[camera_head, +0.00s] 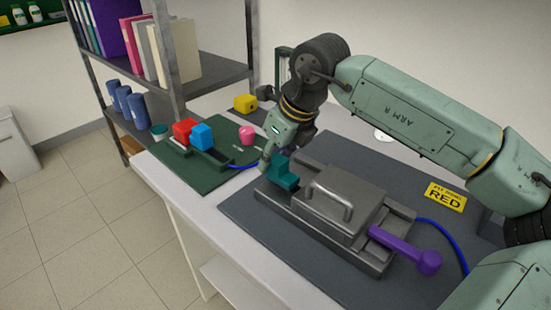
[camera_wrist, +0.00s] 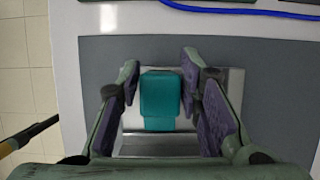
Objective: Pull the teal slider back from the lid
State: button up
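The teal slider (camera_head: 284,173) sits at the left end of the grey metal rig, next to the lid (camera_head: 342,198) with its bar handle. I cannot tell whether slider and lid touch. My gripper (camera_head: 267,163) points down at the slider. In the wrist view the teal slider (camera_wrist: 160,96) lies between the two fingers of my gripper (camera_wrist: 163,85). The fingers are open, with a gap on each side of the slider. The lid is not clearly visible in the wrist view.
A purple lever (camera_head: 405,250) sticks out of the rig's right end. A yellow sign reading RED (camera_head: 445,196) lies behind it. A green board (camera_head: 200,168) holds a red block (camera_head: 185,131) and a blue block (camera_head: 202,136). A blue cable runs nearby.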

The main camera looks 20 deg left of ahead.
aim_at(290, 178)
jog(key=o, duration=0.3)
jog(key=shift+o, duration=0.2)
jog(key=v, duration=1.2)
